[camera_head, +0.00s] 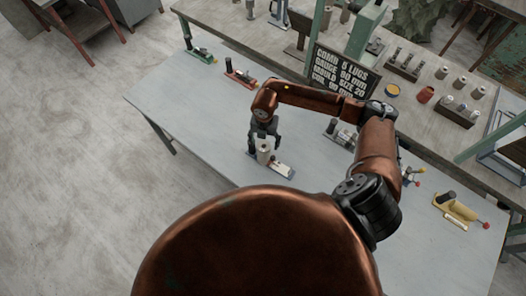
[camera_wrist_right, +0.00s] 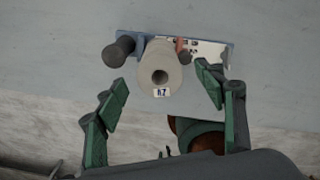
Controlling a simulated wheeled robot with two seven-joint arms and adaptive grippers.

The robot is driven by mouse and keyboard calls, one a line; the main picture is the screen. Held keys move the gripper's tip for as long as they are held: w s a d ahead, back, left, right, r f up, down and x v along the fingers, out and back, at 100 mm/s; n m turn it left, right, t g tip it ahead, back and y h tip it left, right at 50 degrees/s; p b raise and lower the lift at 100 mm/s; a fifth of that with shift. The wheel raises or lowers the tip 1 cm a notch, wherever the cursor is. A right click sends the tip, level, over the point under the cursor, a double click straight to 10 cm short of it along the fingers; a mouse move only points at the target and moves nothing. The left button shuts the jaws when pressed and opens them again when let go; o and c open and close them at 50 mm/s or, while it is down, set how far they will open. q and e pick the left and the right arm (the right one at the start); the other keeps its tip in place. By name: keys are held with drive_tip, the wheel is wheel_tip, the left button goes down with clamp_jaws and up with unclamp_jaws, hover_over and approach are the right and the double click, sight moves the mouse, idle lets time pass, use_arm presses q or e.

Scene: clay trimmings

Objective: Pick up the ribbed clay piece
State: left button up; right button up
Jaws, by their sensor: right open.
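A pale beige clay cylinder (camera_head: 264,155) stands on a small board (camera_head: 283,169) on the grey-blue table. In the right wrist view the cylinder (camera_wrist_right: 160,68) shows a round hole in its end and a small label below it. I cannot make out ribs on it. My right gripper (camera_head: 264,141) is above the cylinder. In the right wrist view its green fingers (camera_wrist_right: 164,88) are open, one on each side of the cylinder, with gaps between. My left gripper is not in view.
Beside the cylinder are a dark cylinder (camera_wrist_right: 120,50) and a small reddish part (camera_wrist_right: 181,47). Other boards with parts stand on the table: green (camera_head: 201,55), red (camera_head: 239,77), yellow (camera_head: 456,208). A sign (camera_head: 340,73) stands behind.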

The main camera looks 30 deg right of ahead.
drive_tip(key=f, duration=0.1)
drive_tip(key=f+p, duration=0.1)
drive_tip(key=shift+a+f, duration=0.2)
drive_tip(key=shift+f, duration=0.15)
drive_tip(key=shift+s+f, duration=0.1)
drive_tip(key=shift+f, duration=0.8)
drive_tip(key=c, duration=0.6)
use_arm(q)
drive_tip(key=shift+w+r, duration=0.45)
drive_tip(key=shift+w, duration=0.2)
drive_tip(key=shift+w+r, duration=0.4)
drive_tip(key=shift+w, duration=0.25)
use_arm(e)
clamp_jaws()
